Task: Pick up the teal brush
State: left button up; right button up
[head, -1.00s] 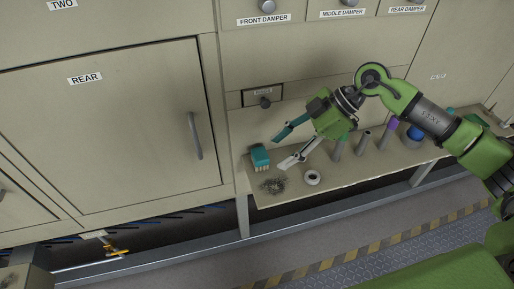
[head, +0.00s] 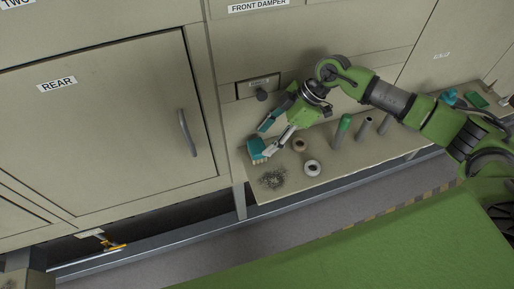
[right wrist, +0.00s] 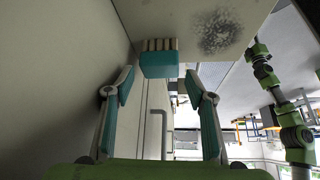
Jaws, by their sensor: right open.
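The teal brush (head: 256,150) sits at the left end of the narrow shelf, close to the furnace wall, with its pale bristles toward the front. In the right wrist view the brush (right wrist: 158,64) is centred just beyond the fingertips, its bristles against the shelf surface. My right gripper (head: 266,141) is open, with its two fingers pointing at the brush. In the right wrist view its fingertips (right wrist: 158,84) stand on either side of the line to the brush, with nothing held. Whether a finger touches the brush I cannot tell.
The REAR door handle (head: 188,132) is at left.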

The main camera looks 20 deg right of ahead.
aim_at(258, 146)
jog(key=shift+a+f+p, duration=0.55)
jog(key=shift+a+p, duration=0.1)
jog(key=shift+a, duration=0.1)
jog(key=x, duration=0.2)
jog(key=shift+a+f+p, duration=0.15)
jog(key=shift+f+p, duration=0.1)
jog(key=shift+p, duration=0.05)
jog(key=shift+w+a+f, duration=0.1)
jog(key=shift+a+f, duration=0.05)
jog(key=shift+f, duration=0.2)
jog(key=shift+c, duration=0.3)
jog(key=c, duration=0.8)
pick_arm(q)
jog(key=shift+w+d+r, duration=0.1)
jog(key=shift+w+r, duration=0.7)
jog(key=shift+r, duration=0.3)
pick_arm(e)
jog(key=shift+c, duration=0.3)
